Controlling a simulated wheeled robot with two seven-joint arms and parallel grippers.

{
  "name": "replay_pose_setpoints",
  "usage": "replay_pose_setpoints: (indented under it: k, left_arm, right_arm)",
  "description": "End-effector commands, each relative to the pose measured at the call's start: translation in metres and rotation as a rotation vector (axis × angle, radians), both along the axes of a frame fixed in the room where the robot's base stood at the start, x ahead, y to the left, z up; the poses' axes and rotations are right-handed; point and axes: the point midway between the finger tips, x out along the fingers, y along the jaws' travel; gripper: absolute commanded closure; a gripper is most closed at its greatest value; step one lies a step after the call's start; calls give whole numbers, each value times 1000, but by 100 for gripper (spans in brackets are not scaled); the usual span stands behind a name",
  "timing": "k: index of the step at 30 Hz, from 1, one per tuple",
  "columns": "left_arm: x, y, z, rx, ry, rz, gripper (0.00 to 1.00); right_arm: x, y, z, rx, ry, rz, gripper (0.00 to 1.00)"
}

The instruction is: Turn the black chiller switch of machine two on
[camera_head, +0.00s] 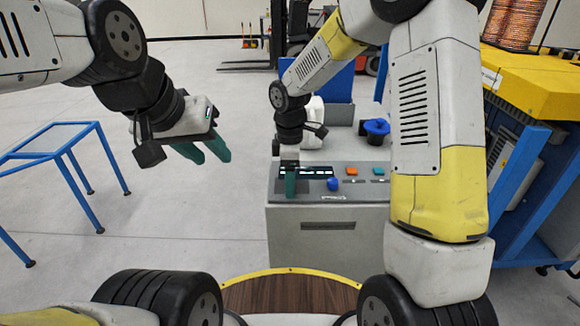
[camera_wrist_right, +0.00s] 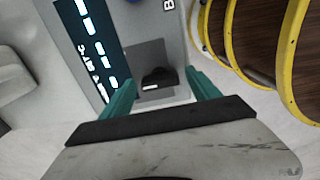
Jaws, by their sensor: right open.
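The black chiller switch (camera_wrist_right: 158,78) sits on a dark square plate on the machine's grey panel, in the middle of the right wrist view. My right gripper (camera_wrist_right: 163,92) is open, with one teal finger on each side of the switch. I cannot tell whether either finger touches it. In the head view my right gripper (camera_head: 290,185) points down at the left end of the grey machine's (camera_head: 330,240) top panel and hides the switch. My left gripper (camera_head: 208,152) hangs in the air left of the machine, its teal fingers apart and empty.
A dark display (camera_head: 318,171), a blue knob (camera_head: 334,184), an orange button (camera_head: 351,171) and a teal button (camera_head: 377,171) share the panel. A blue table frame (camera_head: 75,150) stands left. A yellow-topped blue stand (camera_head: 530,85) with copper coils is right.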

Motion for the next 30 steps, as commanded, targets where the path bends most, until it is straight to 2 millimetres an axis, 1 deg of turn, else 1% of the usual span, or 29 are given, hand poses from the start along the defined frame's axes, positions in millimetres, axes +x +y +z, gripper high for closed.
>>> replay_pose_setpoints:
  k: [5,8,12,15,23,30]
  left_arm:
    - [0,0,0,0,0,0,64]
    - [0,0,0,0,0,0,64]
    - [0,0,0,0,0,0,64]
    - [0,0,0,0,0,0,64]
    - [0,0,0,0,0,0,64]
    - [0,0,0,0,0,0,64]
  right_arm:
    - [0,0,0,0,0,0,29]
    - [0,0,0,0,0,-1,47]
    - [0,0,0,0,0,-1,74]
    - [0,0,0,0,0,-1,91]
    - [0,0,0,0,-1,-31,91]
    - [0,0,0,0,0,-155,91]
